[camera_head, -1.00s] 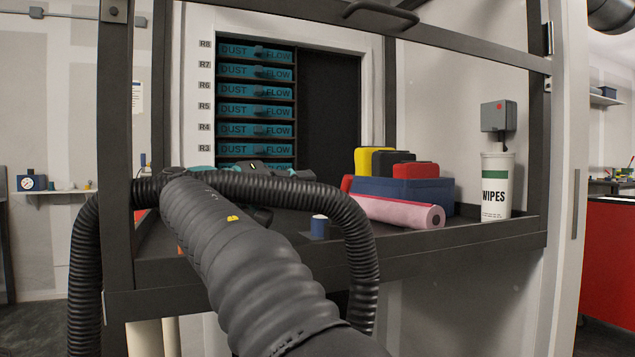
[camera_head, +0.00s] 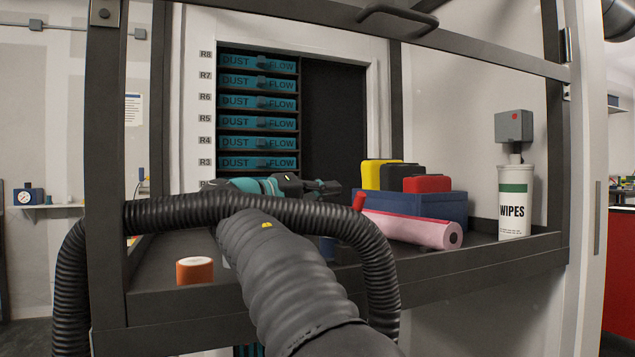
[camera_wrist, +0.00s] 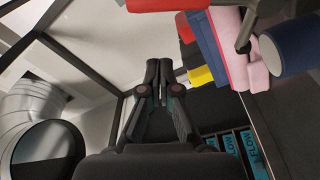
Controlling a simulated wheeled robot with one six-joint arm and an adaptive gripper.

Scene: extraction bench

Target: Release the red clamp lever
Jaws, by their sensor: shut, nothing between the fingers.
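A blue bin (camera_head: 440,207) holds yellow, black and red cases behind the pink roll (camera_head: 415,229). A wipes tub (camera_head: 514,205) stands right. An orange cylinder (camera_head: 195,270) is at front left. A dark frame post (camera_head: 106,180) and upper rail (camera_head: 470,45) border the bench opening.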

